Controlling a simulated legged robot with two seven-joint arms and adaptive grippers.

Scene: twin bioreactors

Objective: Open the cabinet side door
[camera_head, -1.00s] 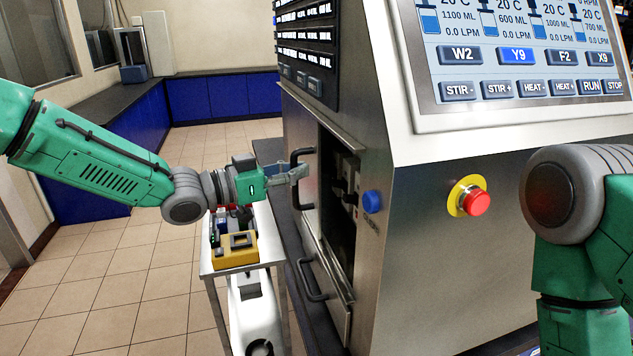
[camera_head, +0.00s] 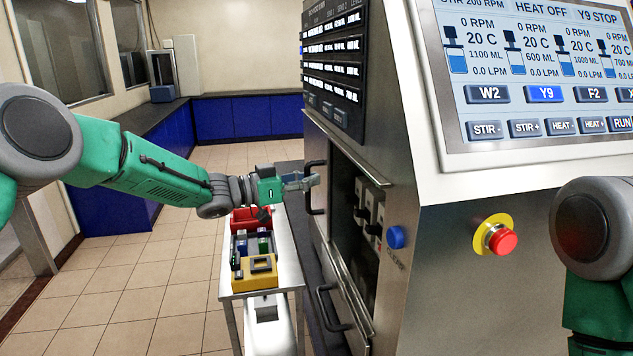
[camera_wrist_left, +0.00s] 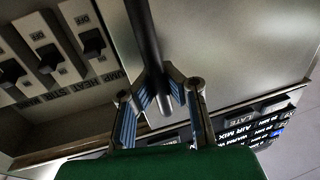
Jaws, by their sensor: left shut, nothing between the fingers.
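The cabinet side door (camera_head: 321,150) is a grey metal panel on the cabinet's left face, with a black bar handle (camera_head: 317,205). Beside it an opening (camera_head: 345,215) shows switches inside. In the left wrist view the panel (camera_wrist_left: 225,60) is on the right and the dark handle bar (camera_wrist_left: 143,30) runs down to my fingertips. My left gripper (camera_head: 308,181) is at the handle, its fingers shut with nothing gripped; I cannot tell whether they touch the bar. It also shows in the left wrist view (camera_wrist_left: 160,80). My right gripper is out of view.
Switches (camera_head: 370,215) sit inside the opening. A lower handle (camera_head: 328,308) is below. A blue knob (camera_head: 396,237) and a red emergency button (camera_head: 500,240) are on the front. A cart (camera_head: 285,265) with a yellow device (camera_head: 255,273) stands left of the cabinet, under my left arm.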

